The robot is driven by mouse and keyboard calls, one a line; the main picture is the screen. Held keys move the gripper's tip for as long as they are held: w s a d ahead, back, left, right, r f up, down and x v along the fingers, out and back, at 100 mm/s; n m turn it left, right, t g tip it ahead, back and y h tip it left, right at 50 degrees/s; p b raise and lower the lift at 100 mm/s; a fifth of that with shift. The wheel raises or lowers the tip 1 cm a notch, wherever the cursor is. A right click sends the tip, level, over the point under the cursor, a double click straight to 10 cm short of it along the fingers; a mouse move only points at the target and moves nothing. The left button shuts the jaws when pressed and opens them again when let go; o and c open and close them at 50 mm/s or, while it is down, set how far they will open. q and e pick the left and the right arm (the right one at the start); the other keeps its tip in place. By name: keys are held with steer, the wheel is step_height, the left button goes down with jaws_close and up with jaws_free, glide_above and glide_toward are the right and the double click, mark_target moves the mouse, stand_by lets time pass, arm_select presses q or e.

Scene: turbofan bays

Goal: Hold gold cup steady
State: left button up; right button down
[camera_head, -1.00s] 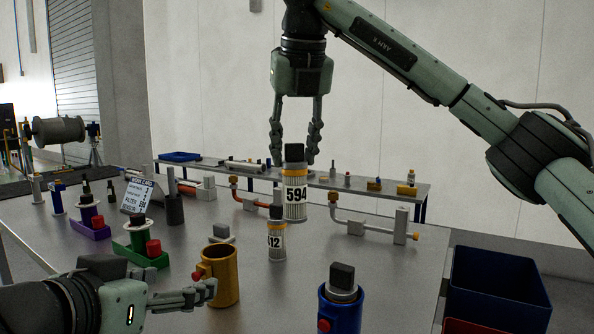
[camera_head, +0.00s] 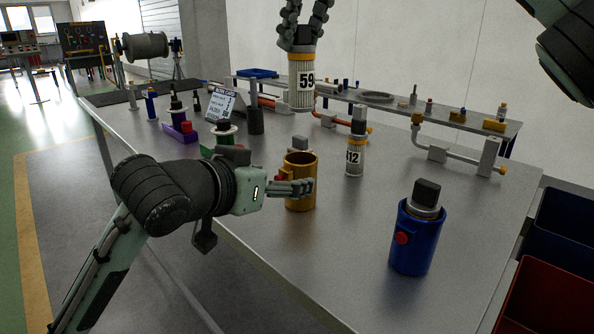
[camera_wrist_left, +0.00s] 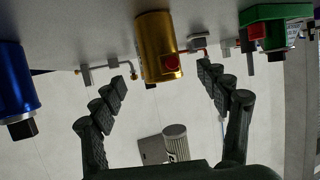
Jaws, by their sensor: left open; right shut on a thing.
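The gold cup (camera_head: 299,190), with a red button on its side, stands upright on the table. My left gripper (camera_head: 298,188) is open at the cup, its fingers level with the body. In the left wrist view, turned upside down, the cup (camera_wrist_left: 158,40) appears between the two spread fingers; contact cannot be told. My right gripper (camera_head: 303,38) is shut on the dark top of a white filter (camera_head: 302,88) whose visible label reads 59. It holds this filter upright in the air above the cup in the picture.
A second filter (camera_head: 355,158), its label partly reading 12, stands right of the cup. A blue cup (camera_head: 412,250) with a dark-topped insert is at the front right. A green holder (camera_head: 224,152) and a sign card (camera_head: 220,106) stand left. Bins (camera_head: 545,295) are at the right edge.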

mark_target(289, 177)
arm_select(q)
steer(key=x, duration=0.6)
steer(key=shift+w+d+f, duration=0.15)
steer(key=shift+w, duration=0.2)
steer(key=shift+c, duration=0.6)
steer(key=c, duration=1.3)
arm_select(e)
steer(key=shift+f, duration=2)
